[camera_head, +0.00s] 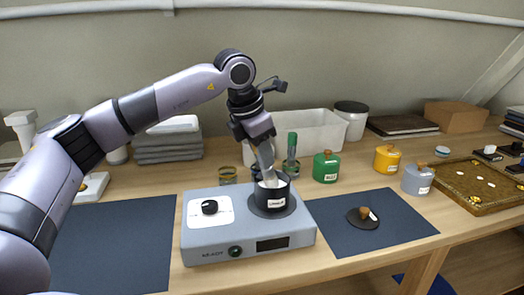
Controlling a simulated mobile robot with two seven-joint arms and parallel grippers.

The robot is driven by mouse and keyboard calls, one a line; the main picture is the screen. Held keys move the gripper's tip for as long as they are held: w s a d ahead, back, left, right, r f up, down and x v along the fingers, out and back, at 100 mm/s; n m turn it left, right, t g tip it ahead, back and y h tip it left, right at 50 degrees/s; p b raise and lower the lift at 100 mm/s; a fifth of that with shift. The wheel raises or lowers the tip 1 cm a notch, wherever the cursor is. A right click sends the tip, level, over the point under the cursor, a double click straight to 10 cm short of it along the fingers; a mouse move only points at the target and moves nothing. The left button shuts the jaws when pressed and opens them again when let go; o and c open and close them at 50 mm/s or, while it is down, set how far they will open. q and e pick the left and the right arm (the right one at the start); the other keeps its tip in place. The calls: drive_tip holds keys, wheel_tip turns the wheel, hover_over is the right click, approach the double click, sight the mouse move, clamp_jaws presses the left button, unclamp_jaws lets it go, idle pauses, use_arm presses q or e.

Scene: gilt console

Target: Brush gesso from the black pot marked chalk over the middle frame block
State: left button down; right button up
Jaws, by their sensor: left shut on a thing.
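The black pot (273,199) with a small white label stands open on the round plate of a grey warmer (225,245). The label is too small to read. My left gripper (265,160) points down over the pot, shut on a brush. Its fingers and the pale, slim shape below them reach to the pot's mouth; the brush's lower end is hidden inside. A black lid (362,217) with a brown knob lies on the dark mat to the right. I cannot make out the middle frame block with certainty. My right gripper is not in view.
Green (326,168), yellow (387,158) and grey-blue (417,180) lidded pots stand to the right. A green-handled tool (292,143) stands behind the black pot, before a white bin (315,130). A gilt tray (478,187) lies at far right. The dark left mat (120,240) has free room.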

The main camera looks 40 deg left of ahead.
use_arm(q)
drive_tip(key=shift+r+p, duration=2.6)
drive_tip(key=shift+r, duration=0.9)
drive_tip(key=shift+f, duration=0.1)
drive_tip(key=c, duration=1.5)
unclamp_jaws()
drive_tip(key=c, duration=0.3)
